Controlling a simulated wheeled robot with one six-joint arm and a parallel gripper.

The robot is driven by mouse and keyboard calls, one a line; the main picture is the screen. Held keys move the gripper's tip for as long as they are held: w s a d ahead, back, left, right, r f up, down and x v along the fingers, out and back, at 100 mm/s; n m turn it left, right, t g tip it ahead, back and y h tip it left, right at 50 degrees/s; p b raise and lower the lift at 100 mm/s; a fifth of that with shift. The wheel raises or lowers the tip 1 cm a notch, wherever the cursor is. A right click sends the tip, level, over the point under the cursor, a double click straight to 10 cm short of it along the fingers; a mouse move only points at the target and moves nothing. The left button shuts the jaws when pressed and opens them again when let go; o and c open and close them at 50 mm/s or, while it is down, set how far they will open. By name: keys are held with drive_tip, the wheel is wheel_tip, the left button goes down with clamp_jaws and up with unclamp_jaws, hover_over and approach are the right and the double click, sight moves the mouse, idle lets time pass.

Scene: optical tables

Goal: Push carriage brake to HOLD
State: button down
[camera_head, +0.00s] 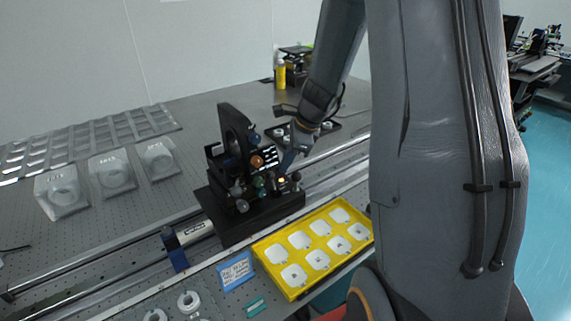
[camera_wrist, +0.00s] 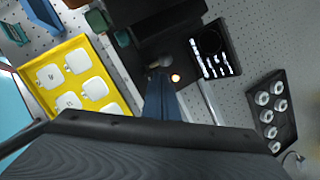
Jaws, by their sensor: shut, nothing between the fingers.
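The black carriage (camera_head: 232,215) sits on the rail and bears an upright black mount with several coloured knobs. Its dark body also shows at the top of the wrist view (camera_wrist: 160,22). A small lit amber light (camera_head: 283,180) is on its right side and glows in the wrist view (camera_wrist: 175,78). My gripper (camera_head: 287,163) is shut and empty, its blue fingers pointing down at the carriage's right side. In the wrist view the fingertips (camera_wrist: 160,76) are close to a small round-ended knob (camera_wrist: 161,62) beside the light. I cannot tell whether they touch it, nor read any HOLD mark.
A yellow tray (camera_head: 259,251) of white pieces lies in front of the carriage. A blue-ended block (camera_head: 173,249) is on the rail to the left. Clear boxes (camera_head: 62,194) stand at the left. A dark tray of round parts (camera_wrist: 286,82) lies to the right in the wrist view.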

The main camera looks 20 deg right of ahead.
drive_tip(key=d+r+p, duration=0.1)
drive_tip(key=d, duration=0.1)
drive_tip(key=d+r, duration=0.1)
drive_tip(key=shift+d+r+p, duration=0.35)
drive_tip(key=shift+d, duration=0.05)
drive_tip(key=w+r+b, duration=0.2)
drive_tip(key=w+r, duration=0.4)
drive_tip(key=shift+d+r, duration=0.2)
